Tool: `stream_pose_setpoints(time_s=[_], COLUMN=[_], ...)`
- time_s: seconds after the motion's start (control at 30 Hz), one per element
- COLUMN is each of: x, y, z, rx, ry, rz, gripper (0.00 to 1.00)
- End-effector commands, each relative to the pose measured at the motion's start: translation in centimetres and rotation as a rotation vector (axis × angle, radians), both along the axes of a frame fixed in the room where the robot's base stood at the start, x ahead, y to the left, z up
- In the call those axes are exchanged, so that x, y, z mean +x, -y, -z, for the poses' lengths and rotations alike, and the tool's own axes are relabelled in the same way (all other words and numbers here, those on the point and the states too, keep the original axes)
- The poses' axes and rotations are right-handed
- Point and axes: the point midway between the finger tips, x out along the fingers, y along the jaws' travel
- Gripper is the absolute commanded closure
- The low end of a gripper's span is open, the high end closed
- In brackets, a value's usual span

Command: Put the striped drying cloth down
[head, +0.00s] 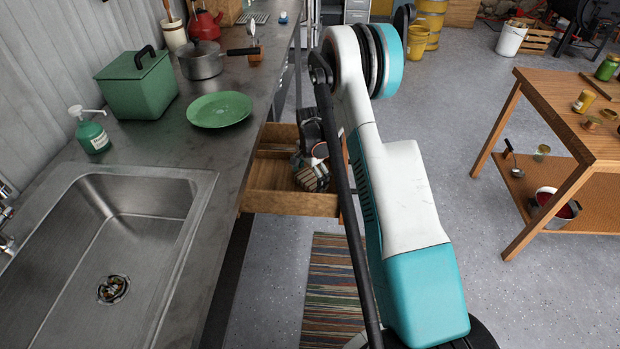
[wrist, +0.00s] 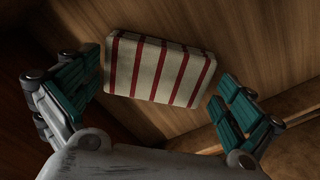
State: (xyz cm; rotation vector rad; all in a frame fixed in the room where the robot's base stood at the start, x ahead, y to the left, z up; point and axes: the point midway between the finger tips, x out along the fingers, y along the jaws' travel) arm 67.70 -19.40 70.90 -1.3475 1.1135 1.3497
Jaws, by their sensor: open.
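The striped drying cloth (wrist: 160,70) is a folded cream block with dark red stripes. In the wrist view it lies inside a wooden drawer, apparently on the drawer bottom. My gripper (wrist: 158,76) is open, with a teal-padded finger to the left and right of the cloth. A gap shows between the cloth and each finger. In the head view the pulled-out drawer (head: 270,176) is under the counter, and my gripper (head: 306,160) reaches down into it. Part of the cloth (head: 314,178) shows there; the rest is hidden by my gripper and arm.
Drawer walls stand close around my gripper. A wooden table (head: 545,105) stands at right. Open floor (head: 475,230) lies between.

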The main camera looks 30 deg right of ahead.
Motion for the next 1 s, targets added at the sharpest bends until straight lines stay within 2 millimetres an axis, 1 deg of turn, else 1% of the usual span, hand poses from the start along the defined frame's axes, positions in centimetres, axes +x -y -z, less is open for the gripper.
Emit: stream_pose_setpoints(time_s=[0.03, 0.3, 0.4, 0.53, 0.77, 0.87, 0.97, 1.0], x=[0.0, 0.0, 0.0, 0.0, 0.0, -0.4, -1.0, -1.3], y=[0.0, 0.0, 0.0, 0.0, -0.2, -1.0, -2.3, -2.8], z=[-1.1, -6.8, -8.6, -10.3, -12.2, -14.3, -17.6, -19.1], rx=[0.000, 0.000, 0.000, 0.000, -0.002, -0.007, -0.017, -0.023], ry=[0.000, 0.000, 0.000, 0.000, 0.005, 0.023, 0.052, 0.068], rz=[0.000, 0.000, 0.000, 0.000, -0.012, -0.054, -0.126, -0.159], gripper=[0.00, 0.00, 0.00, 0.00, 0.00, 0.00, 0.00, 0.00])
